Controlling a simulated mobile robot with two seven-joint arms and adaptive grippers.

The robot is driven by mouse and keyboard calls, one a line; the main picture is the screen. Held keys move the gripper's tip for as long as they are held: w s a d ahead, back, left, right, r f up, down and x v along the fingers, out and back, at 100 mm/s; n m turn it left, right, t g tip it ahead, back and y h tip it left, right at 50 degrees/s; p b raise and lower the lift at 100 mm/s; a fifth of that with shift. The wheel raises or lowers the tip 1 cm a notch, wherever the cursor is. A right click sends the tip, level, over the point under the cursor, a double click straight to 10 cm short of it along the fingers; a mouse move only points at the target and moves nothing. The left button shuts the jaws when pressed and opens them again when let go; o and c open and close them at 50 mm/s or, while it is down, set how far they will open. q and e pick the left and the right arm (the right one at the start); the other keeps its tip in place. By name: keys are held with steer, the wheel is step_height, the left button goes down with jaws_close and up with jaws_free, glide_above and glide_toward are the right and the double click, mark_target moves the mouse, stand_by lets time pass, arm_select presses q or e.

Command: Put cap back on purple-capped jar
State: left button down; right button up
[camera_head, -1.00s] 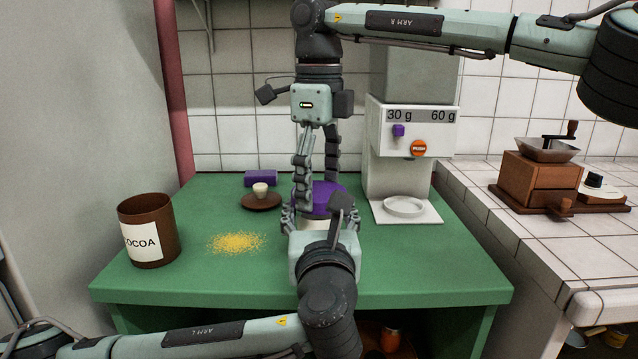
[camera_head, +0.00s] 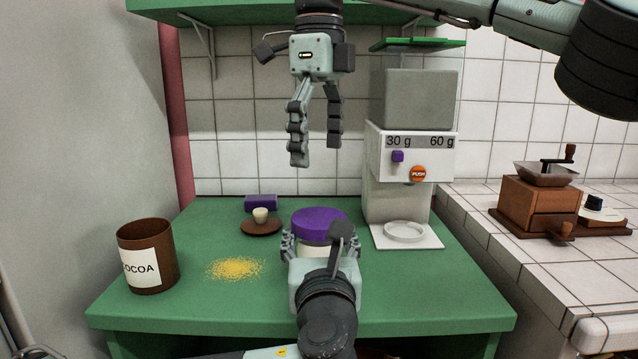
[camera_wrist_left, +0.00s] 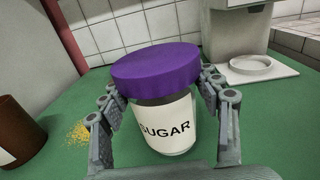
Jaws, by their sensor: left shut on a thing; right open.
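The sugar jar (camera_wrist_left: 165,128) stands on the green table with a white label reading SUGAR. The purple cap (camera_head: 319,224) sits on top of the jar; in the left wrist view the cap (camera_wrist_left: 156,68) covers the mouth and looks close to level. Whether it is screwed tight cannot be told. My right gripper (camera_head: 316,155) is open and empty, above and behind the jar, clear of the cap.
A cocoa container (camera_head: 147,256) and spilled yellow grains (camera_head: 235,268) lie left. A dispenser (camera_head: 410,155) with a white dish stands right; a grinder (camera_head: 540,205) is on the tiled counter.

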step_height(320, 180, up, 2)
steer(key=shift+r, duration=0.15)
arm_select(q)
steer(key=shift+c, duration=1.5)
jaws_free()
steer(key=s, duration=1.2)
steer(key=shift+d, duration=0.3)
